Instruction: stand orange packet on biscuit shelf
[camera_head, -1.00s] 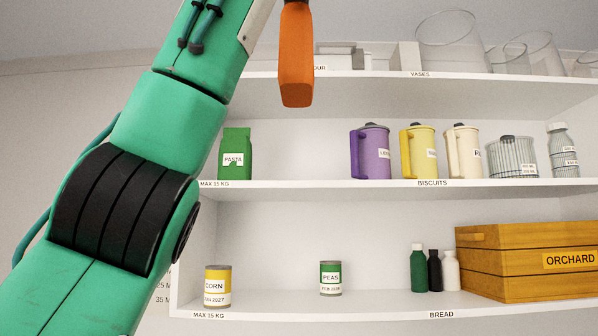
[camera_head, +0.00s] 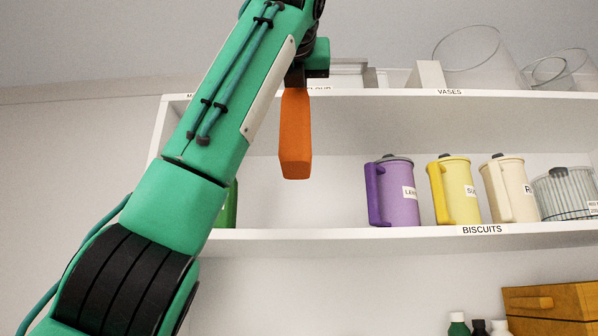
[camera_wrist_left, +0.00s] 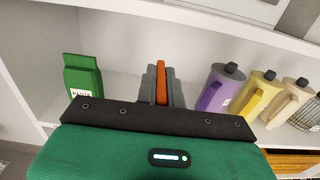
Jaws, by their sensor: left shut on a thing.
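The orange packet (camera_head: 295,135) hangs upright from my left gripper (camera_head: 300,84) in the head view, in front of the gap between the green packet and the purple jug. In the left wrist view the packet (camera_wrist_left: 161,82) shows edge-on between the two grey fingers of my left gripper (camera_wrist_left: 161,88), which is shut on it. The biscuit shelf (camera_head: 345,236), labelled BISCUITS, lies below the packet, and the packet's bottom is apart from it. My right gripper is in neither view.
A green packet (camera_wrist_left: 83,78) stands left of the gap, mostly behind my arm in the head view. A purple jug (camera_head: 400,195), yellow jug (camera_head: 456,190) and cream jug (camera_head: 513,190) stand right. The vases shelf (camera_head: 400,94) is above. The shelf between green packet and purple jug is clear.

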